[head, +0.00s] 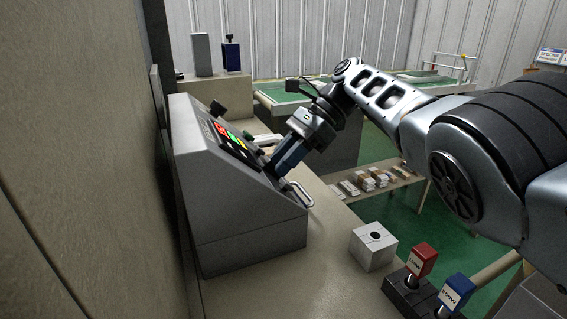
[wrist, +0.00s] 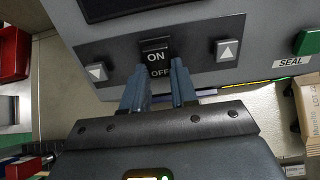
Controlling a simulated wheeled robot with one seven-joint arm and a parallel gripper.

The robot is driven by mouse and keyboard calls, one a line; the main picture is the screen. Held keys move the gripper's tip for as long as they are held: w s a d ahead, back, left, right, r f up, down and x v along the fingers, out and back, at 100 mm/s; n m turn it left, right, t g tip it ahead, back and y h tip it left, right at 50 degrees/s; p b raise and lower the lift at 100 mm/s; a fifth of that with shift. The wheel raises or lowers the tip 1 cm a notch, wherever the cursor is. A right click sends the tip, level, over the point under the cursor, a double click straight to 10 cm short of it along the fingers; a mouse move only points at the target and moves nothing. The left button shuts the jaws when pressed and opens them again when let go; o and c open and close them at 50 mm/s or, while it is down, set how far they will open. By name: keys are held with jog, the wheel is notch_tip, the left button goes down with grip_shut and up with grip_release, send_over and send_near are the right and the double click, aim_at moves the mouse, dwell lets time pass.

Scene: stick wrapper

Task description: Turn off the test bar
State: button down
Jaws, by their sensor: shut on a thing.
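A grey slanted console (head: 250,215) stands on the bench at the left in the head view. In the wrist view its dark panel (wrist: 198,60) carries a black switch (wrist: 155,45) with a white ON label and an OFF label below it. My gripper (head: 274,169) reaches down to the console's sloping front. In the wrist view its blue-grey fingers (wrist: 158,69) are close together at the lower part of the switch, near the OFF label. They are shut on the switch, though the exact contact is partly hidden by the fingers.
Arrow buttons (wrist: 96,71) (wrist: 227,49) flank the switch, and a green SEAL button (wrist: 308,43) is at the right. A metal handle (head: 301,191) juts from the console. A white block (head: 373,249), a red lever (head: 423,261) and a blue lever (head: 457,292) stand nearer on the bench.

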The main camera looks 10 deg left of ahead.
jog(key=shift+w+r, duration=0.1)
jog(key=shift+r, duration=0.1)
jog(key=c, duration=0.9)
grip_release()
jog(key=shift+f, duration=0.15)
